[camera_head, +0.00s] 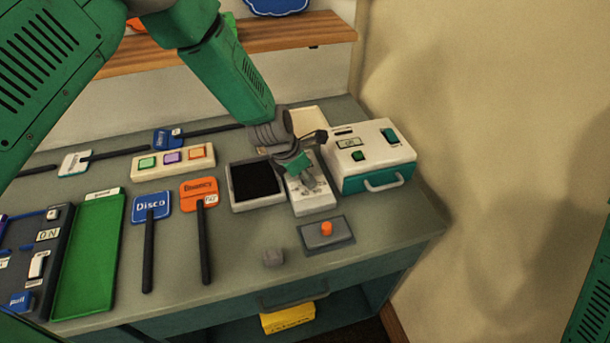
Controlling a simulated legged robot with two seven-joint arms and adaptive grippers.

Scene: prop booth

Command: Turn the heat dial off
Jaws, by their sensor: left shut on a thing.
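A white box with a teal base (372,178) stands at the right rear of the counter. Its top carries a small label, a small dark green control (358,156) and a larger teal control (389,134). I cannot tell for sure which is the heat dial, nor read its setting. My left gripper (303,170) reaches down from above, left of this box, over a narrow white panel (316,206). It is shut on a small part at this panel, which its fingers mostly hide. My right gripper is out of view.
A black-screened tray (256,182) sits left of the panel, and a grey plate with an orange button (326,230) in front. Disco (151,206) and orange (199,193) paddle signs, a button strip (173,162) and a green board (90,255) lie further left. A wall bounds the right.

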